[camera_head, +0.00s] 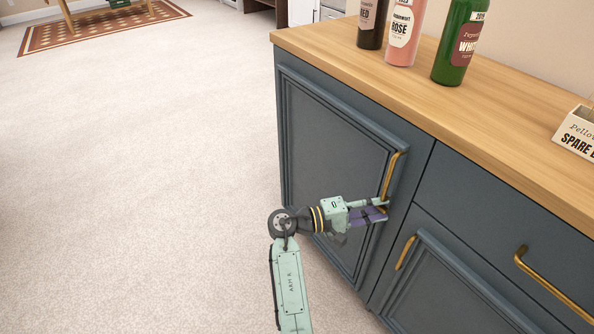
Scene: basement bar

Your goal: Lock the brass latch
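A long brass handle (391,178) stands upright on the left door (335,165) of a blue-grey cabinet. No separate brass latch can be made out; this handle is the brass piece closest to my gripper. My gripper (380,208) reaches in from the left at the handle's lower end. Its pale green and purple fingers overlap the handle there and partly hide it. I cannot tell whether they touch or grip it. The left door looks closed, flush with the cabinet front.
A second door with a brass handle (405,253) and a drawer with a brass pull (555,284) are to the right. Bottles, including a green one (460,42), and a labelled box (577,133) stand on the wooden top (440,112). Carpet (140,190) at left is clear.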

